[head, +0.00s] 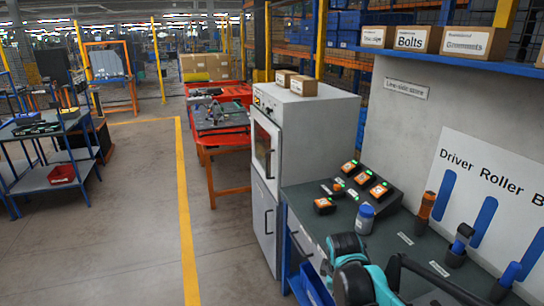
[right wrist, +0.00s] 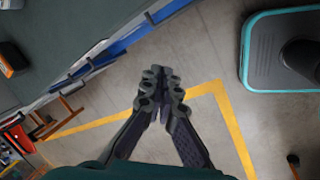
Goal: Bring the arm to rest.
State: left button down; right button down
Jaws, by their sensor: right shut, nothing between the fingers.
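My right arm (head: 372,280) shows teal and black at the bottom of the head view, in front of the dark green workbench (head: 385,235). Its hand is not clear there. In the right wrist view my right gripper (right wrist: 162,78) is shut, with its fingers meeting and nothing between them. It hangs over the grey floor beside the bench edge, and the floor lies well beyond the fingertips. My left gripper is in neither view.
A grey cabinet (head: 312,125) stands left of the bench. Orange devices (head: 362,177) sit in a dark charger, near a blue-lidded jar (head: 365,218). Upright tools (head: 427,205) stand along the back. Open floor with a yellow line (head: 186,215) lies left.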

jog(key=s+r+m+t+y, duration=0.1)
jog(key=s+m+t, duration=0.2)
jog(key=s+m, duration=1)
jog(key=s, duration=0.3)
jog(key=shift+s+r+t, duration=0.4)
